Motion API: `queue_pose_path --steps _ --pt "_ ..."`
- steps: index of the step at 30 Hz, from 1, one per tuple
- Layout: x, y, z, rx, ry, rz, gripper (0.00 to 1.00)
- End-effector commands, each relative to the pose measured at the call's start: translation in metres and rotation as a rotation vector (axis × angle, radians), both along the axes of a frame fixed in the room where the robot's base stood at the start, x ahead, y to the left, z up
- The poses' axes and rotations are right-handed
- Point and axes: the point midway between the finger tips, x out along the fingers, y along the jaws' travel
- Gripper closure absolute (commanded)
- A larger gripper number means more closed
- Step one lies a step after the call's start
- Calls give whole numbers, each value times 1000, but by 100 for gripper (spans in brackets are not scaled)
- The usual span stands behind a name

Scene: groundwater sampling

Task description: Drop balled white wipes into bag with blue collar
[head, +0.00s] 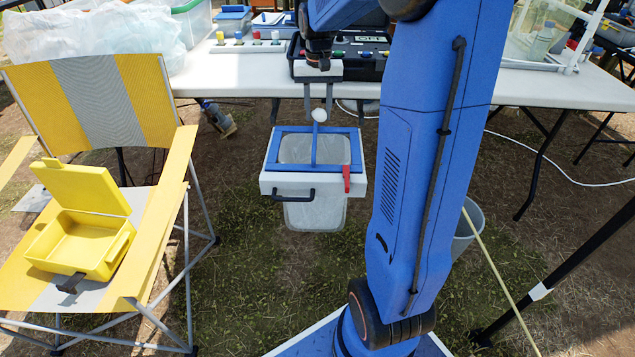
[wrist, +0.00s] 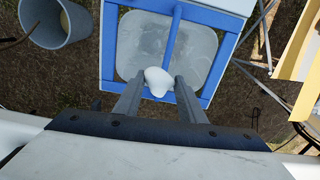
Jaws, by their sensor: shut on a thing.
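A bag with a blue collar (head: 271,150) hangs in front of the table; its translucent body (head: 314,214) shows below the white frame. A blue bar crosses the middle of its opening. My gripper (head: 318,112) points down over the collar's table-side edge. It is shut on a balled white wipe (head: 319,115). In the wrist view the wipe (wrist: 158,80) sits between the fingertips, overlapping the near edge of the opening and beside the blue bar (wrist: 175,40). The blue collar (wrist: 107,60) frames the opening there. Whether the wipe touches the bar I cannot tell.
A white table (head: 460,92) runs behind the bag. A yellow chair (head: 165,225) with an open yellow box (head: 85,240) stands at left. A grey bucket (head: 467,228) stands at right, partly behind my arm. A black case (head: 350,60) lies on the table behind my gripper.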

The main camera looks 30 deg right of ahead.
Motion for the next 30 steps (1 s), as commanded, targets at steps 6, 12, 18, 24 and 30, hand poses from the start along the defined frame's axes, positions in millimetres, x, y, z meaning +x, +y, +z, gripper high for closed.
queue_pose_path --steps 6,12,18,24,30 --pt "0 0 -4 0 0 0 84" --pt "0 0 -4 0 0 0 54" --pt "0 0 -4 0 0 0 42" --pt "0 0 -1 -1 -1 0 42" --pt "1 0 20 0 -2 0 42"
